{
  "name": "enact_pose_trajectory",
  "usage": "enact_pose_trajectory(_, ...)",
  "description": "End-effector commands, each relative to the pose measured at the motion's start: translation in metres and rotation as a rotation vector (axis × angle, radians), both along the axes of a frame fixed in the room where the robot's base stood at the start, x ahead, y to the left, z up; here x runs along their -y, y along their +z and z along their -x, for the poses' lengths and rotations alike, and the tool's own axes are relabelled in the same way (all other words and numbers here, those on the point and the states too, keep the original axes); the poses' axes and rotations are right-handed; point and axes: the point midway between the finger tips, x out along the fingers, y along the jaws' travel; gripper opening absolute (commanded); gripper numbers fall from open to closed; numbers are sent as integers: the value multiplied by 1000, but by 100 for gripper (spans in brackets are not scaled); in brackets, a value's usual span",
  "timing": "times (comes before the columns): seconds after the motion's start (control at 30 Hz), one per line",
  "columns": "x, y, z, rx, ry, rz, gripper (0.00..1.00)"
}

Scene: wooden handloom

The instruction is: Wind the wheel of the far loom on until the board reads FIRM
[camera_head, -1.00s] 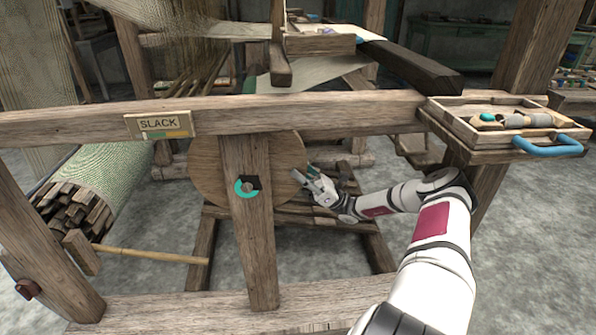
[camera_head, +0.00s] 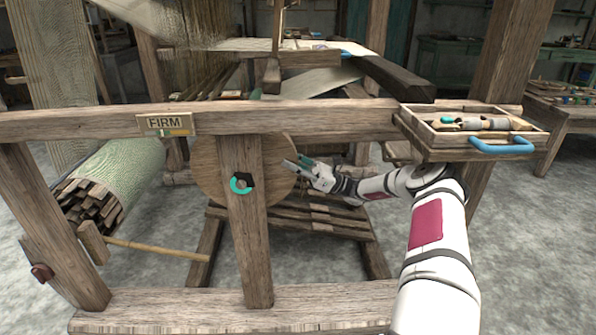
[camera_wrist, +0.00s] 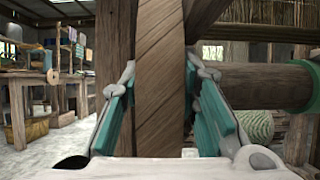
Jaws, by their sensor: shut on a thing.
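The board (camera_head: 166,124) on the front beam of the loom reads FIRM, with a coloured strip under the word. The round wooden wheel (camera_head: 272,172) stands behind the upright post, which hides its middle. My gripper (camera_head: 293,163) is at the wheel's right edge, with its fingers on the rim. In the wrist view, my gripper (camera_wrist: 160,78) has its teal-padded fingers on either side of the wheel's wooden edge (camera_wrist: 159,115), shut on it.
A wooden tray (camera_head: 410,128) with a blue handle and tools sits on the beam's right end. The loom's post (camera_head: 250,240) and lower beam (camera_head: 180,310) stand in front. Grey floor is open at the right.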

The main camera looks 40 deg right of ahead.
Motion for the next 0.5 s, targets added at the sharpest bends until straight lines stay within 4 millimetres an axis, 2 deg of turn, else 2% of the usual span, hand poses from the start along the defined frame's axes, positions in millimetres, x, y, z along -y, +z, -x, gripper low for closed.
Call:
enact_pose_trajectory(0.2,0,0,0,0,-1,1,0)
enact_pose_trajectory(0.23,0,0,0,0,-1,1,36)
enact_pose_trajectory(0.3,0,0,0,0,-1,1,49)
enact_pose_trajectory(0.5,0,0,0,1,-1,-1,49)
